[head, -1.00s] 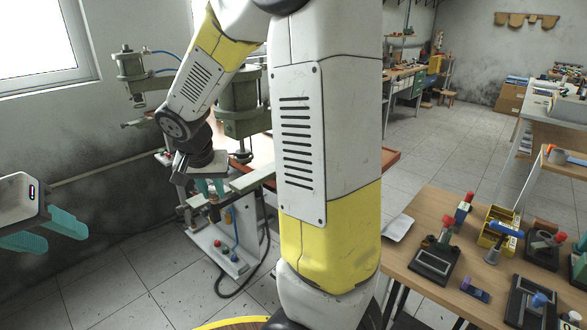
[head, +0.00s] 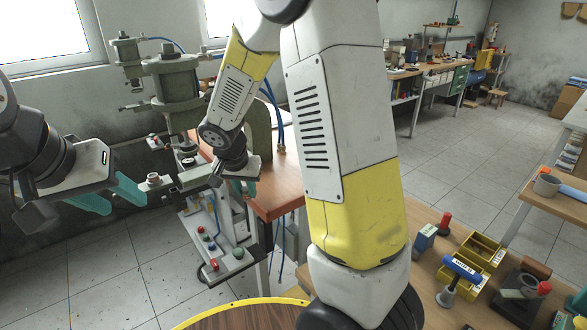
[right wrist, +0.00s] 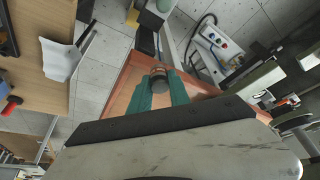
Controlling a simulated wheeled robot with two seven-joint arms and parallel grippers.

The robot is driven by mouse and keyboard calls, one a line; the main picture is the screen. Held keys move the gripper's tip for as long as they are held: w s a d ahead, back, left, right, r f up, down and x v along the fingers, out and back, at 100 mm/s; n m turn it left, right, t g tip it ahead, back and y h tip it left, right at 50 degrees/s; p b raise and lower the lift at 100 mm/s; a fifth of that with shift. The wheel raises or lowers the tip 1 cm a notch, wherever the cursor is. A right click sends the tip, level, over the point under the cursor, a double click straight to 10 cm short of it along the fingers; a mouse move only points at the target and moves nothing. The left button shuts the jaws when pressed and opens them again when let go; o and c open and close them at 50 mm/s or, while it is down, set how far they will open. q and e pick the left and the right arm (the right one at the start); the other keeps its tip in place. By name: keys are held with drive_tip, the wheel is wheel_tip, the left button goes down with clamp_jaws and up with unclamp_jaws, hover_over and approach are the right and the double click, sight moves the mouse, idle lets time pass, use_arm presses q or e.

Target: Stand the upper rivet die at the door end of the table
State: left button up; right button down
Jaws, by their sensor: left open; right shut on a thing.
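My right gripper (head: 242,188) is shut on the upper rivet die, just beside or over the near edge of the reddish wooden table (head: 283,198) of the press. In the right wrist view the die (right wrist: 161,81) is a short dark cylinder between the teal fingertips (right wrist: 161,90), with the red-brown tabletop (right wrist: 112,98) behind it. I cannot tell whether the die touches the table. In the head view the die is hidden by the gripper. My left gripper (head: 118,196) is open and empty at the left, close to the press's forward arm.
The green pneumatic press (head: 172,85) stands behind my grippers. A white control panel (head: 222,235) with buttons hangs below. A light-wood bench with a yellow bin (head: 478,252) is at the right. My right arm blocks the middle view.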

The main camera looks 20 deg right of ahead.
drive_tip(key=w+d, duration=0.3)
drive_tip(key=w+d+f, duration=0.1)
drive_tip(key=w+d, duration=0.7)
drive_tip(key=shift+w+f, duration=0.2)
drive_tip(key=shift+f, duration=1.8)
drive_tip(key=shift+a+f, duration=0.1)
drive_tip(key=c, duration=1.2)
unclamp_jaws()
drive_tip(key=shift+c, duration=0.2)
drive_tip(key=s+d+v, duration=0.1)
drive_tip(key=v, duration=0.8)
drive_tip(key=s+d+f+v, duration=0.1)
drive_tip(key=s+v, duration=0.1)
drive_tip(key=v, duration=0.8)
drive_tip(key=s+a+r+n+t+y, duration=0.1)
drive_tip(key=s+r+n+y, duration=0.1)
drive_tip(key=s, duration=0.9)
drive_tip(key=s+a+r+n+t+y, duration=0.1)
drive_tip(key=s+a+r+n+y, duration=0.1)
drive_tip(key=s, duration=1)
wheel_tip(320, 180, up, 3)
drive_tip(key=shift+s+a+f+n, duration=0.15)
drive_tip(key=shift+s+a+n, duration=0.1)
drive_tip(key=shift+n, duration=0.65)
